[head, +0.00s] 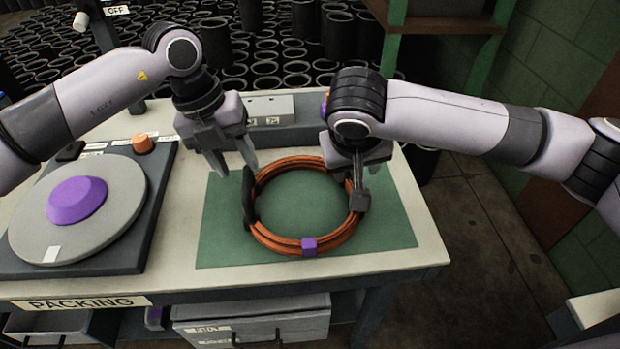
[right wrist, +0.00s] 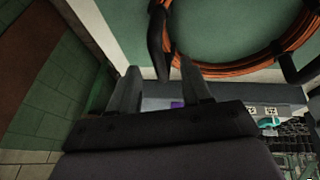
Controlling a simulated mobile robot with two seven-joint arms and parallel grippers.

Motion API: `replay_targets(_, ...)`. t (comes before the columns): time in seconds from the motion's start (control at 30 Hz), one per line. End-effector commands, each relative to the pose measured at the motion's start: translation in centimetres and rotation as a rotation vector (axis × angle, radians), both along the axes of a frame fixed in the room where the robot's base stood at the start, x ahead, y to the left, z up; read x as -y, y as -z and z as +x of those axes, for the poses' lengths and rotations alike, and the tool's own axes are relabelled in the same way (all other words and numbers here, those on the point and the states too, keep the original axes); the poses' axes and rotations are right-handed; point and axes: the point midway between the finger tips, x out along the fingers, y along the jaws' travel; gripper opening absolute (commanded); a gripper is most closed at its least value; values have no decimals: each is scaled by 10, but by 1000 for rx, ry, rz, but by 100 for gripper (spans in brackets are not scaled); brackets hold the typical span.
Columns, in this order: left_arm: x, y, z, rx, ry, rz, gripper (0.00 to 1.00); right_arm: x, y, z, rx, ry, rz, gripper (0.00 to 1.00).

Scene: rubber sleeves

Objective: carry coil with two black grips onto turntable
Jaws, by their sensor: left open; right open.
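The coil (head: 275,242) is an orange-brown ring lying on a green mat, with a purple tag (head: 309,244) at its front. Its left black grip (head: 249,200) stands upright on the ring. My left gripper (head: 236,169) is open and empty, above and just behind that grip. My right gripper (head: 359,202) is open at the coil's right side and largely covers the right grip in the head view. In the right wrist view, that grip (right wrist: 158,40) reaches between the open fingertips (right wrist: 160,75); contact is unclear. The turntable (head: 120,212) is a grey disc with a purple hub at the left.
The green mat (head: 225,245) lies on the pale table (head: 425,225). An orange knob (head: 142,144) sits behind the turntable. A grey box (head: 270,108) stands at the table's back. Several black sleeves fill the background. The gap between mat and turntable base is clear.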

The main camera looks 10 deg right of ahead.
Motion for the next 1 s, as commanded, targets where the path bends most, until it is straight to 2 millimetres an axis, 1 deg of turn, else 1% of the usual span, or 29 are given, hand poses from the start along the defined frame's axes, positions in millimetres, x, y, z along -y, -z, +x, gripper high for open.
replay_targets(0.13, -4, -5, 4, 17, -8, 37, 44, 0, 0, 0, 0, 2, -1, 48)
replay_targets(0.47, -3, -4, 4, 16, -7, 38, 44, 1, 1, 1, 0, 2, -1, 48)
replay_targets(0.57, -2, 4, 3, 14, -7, 38, 44, 2, 7, 3, -1, 2, -2, 48)
replay_targets(0.9, 8, 51, 3, 14, -6, 37, 44, 10, 50, 21, -1, 3, -3, 48)
replay_targets(1.0, 9, 59, 3, 15, -7, 37, 44, 12, 59, 25, -1, 2, -2, 48)
